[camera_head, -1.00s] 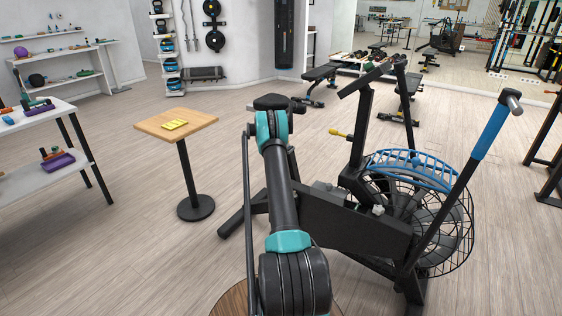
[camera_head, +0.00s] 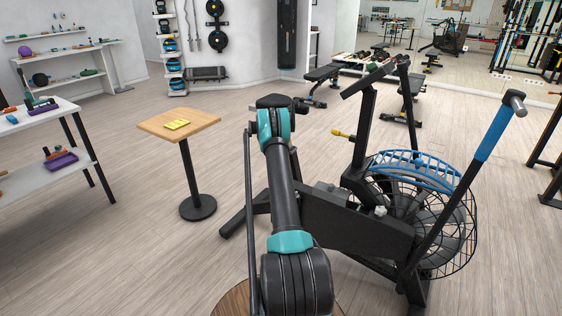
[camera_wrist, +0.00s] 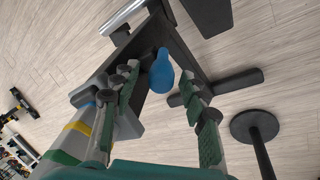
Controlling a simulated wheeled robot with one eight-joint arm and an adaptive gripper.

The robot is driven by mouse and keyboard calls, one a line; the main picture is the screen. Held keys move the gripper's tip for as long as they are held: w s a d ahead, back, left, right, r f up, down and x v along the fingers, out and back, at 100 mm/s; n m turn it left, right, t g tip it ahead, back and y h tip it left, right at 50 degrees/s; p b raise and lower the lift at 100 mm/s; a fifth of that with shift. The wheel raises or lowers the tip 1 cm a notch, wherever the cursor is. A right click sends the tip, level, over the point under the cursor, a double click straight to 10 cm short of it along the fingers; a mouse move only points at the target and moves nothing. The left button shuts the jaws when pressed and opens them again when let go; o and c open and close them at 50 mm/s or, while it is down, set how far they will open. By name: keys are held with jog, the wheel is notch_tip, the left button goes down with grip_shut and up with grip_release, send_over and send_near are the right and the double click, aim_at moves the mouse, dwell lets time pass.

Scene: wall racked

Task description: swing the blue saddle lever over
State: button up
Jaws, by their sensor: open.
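The blue saddle lever (camera_wrist: 162,68) shows in the wrist view as a rounded blue handle against the dark frame of the exercise bike (camera_head: 350,222). In the head view I cannot see the lever; my arm stands in front of that area. My gripper (camera_wrist: 159,90) is open in the wrist view, with one finger to the left of the lever and one to the right. The lever lies in line with the gap between the fingertips. I cannot tell how far it reaches into that gap. No contact is visible.
A small wooden-topped table (camera_head: 200,121) with a yellow item (camera_head: 177,124) stands left of the bike. The bike's blue-gripped handle (camera_head: 492,128) and caged fan wheel (camera_head: 462,232) are on the right. The floor between the small table and the white shelf table (camera_head: 48,118) is clear.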

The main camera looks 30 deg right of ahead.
jog(key=v, duration=1)
jog(key=shift+r, duration=0.3)
jog(key=s+a+r+t+y, duration=0.1)
jog(key=s+a+r, duration=0.3)
jog(key=s+a, duration=0.3)
jog(key=s+a+r+n+t, duration=0.1)
jog(key=s+a+r, duration=0.4)
jog(key=s+a, duration=0.2)
jog(key=s+a+r+t+y, duration=0.1)
jog(key=s+a+r, duration=0.3)
jog(key=s+a, duration=0.35)
jog(key=s+a+f, duration=0.2)
jog(key=s+a, duration=0.1)
jog(key=s, duration=0.8)
jog(key=s+a+f+n+t+y, duration=0.1)
jog(key=s+a+f, duration=0.2)
jog(key=s, duration=0.8)
jog(key=s+a+f, duration=0.2)
jog(key=s+a, duration=0.3)
jog(key=s, duration=0.6)
jog(key=shift+a+f+t+y, duration=0.25)
jog(key=shift+f+t+y, duration=0.05)
jog(key=shift+f+y, duration=0.1)
